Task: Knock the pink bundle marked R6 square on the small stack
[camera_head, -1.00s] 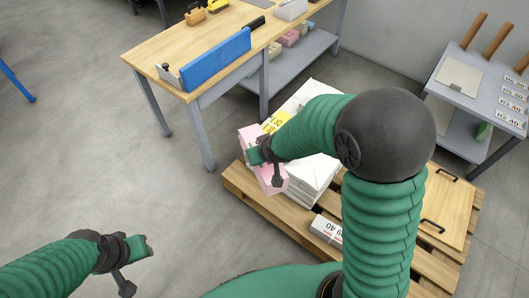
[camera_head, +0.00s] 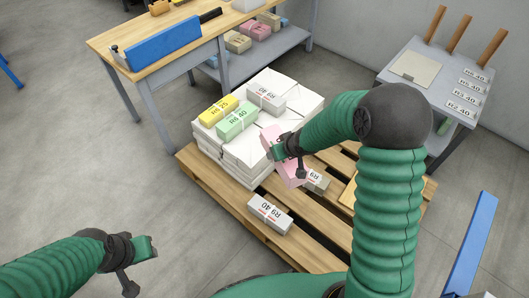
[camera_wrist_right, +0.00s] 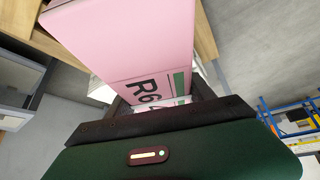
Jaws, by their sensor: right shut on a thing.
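My right gripper (camera_head: 280,150) is shut on the pink bundle (camera_head: 286,172), which hangs tilted at the right side of the tall white stack (camera_head: 250,150). In the right wrist view the pink bundle (camera_wrist_right: 135,45) fills the upper middle, and its R6 label shows close to the jaws. A white bundle marked R9 (camera_head: 316,180) lies just right of the pink one, partly hidden by it. I cannot tell whether they touch. My left gripper (camera_head: 146,247) is away at lower left, over bare floor; its jaws are too small to read.
Yellow (camera_head: 219,108), green (camera_head: 237,121) and white (camera_head: 266,97) bundles lie on the tall stack. Another white bundle (camera_head: 270,213) lies at the front of the wooden pallet (camera_head: 225,190). A workbench (camera_head: 130,40) stands behind left, a grey table (camera_head: 440,75) at right. My right arm hides the pallet's right side.

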